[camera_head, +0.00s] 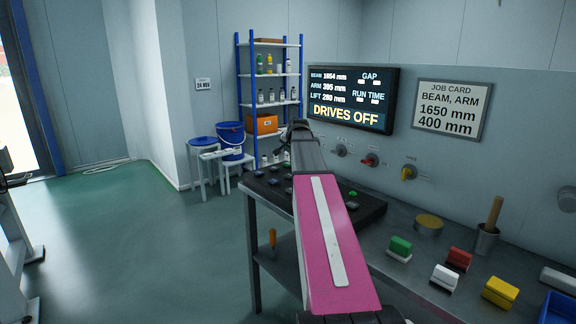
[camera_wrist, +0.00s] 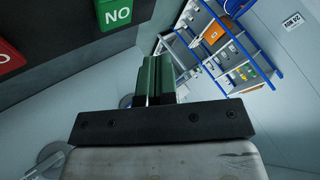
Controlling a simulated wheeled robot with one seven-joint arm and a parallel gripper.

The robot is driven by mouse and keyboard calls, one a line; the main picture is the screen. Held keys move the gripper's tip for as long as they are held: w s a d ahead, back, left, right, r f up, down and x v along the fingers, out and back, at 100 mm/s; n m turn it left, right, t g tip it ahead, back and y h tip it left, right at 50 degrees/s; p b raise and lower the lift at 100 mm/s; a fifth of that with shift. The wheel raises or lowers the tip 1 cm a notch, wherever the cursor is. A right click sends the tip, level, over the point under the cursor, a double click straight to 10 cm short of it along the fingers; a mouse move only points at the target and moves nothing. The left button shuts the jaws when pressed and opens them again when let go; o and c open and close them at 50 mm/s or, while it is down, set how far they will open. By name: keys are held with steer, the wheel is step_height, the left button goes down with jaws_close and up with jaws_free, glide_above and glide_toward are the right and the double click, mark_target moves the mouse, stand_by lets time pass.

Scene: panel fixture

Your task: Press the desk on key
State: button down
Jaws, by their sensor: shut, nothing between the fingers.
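The desk (camera_head: 375,208) is a dark sloped console on the workbench, with several small dark keys. A small green key (camera_head: 352,194) shows on it, right of my pink arm. In the wrist view a green key face (camera_wrist: 117,12) reads "NO", as "ON" upside down, at the top on a dark surface. Part of a red key face (camera_wrist: 8,60) shows at the left edge. My gripper (camera_wrist: 155,65) is shut and empty, with its fingertips below and right of the green face in the picture, apart from it. In the head view my gripper (camera_head: 298,128) is small, and my arm hides part of the desk.
A wall screen (camera_head: 350,98) reads "DRIVES OFF". A job card (camera_head: 450,108) and several knobs (camera_head: 409,173) are on the wall. Coloured blocks (camera_head: 500,291) and a cup (camera_head: 486,240) stand on the bench at right. A shelf (camera_head: 270,85) and stools (camera_head: 204,165) stand behind.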

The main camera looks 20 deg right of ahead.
mark_target(289, 163)
steer(key=shift+f, duration=1.7)
steer(key=shift+f, duration=0.15)
stand_by(0.7)
steer(key=shift+f, duration=0.25)
steer(key=shift+f, duration=0.45)
stand_by(0.8)
steer(key=shift+r, duration=0.9)
steer(key=shift+r, duration=2.5)
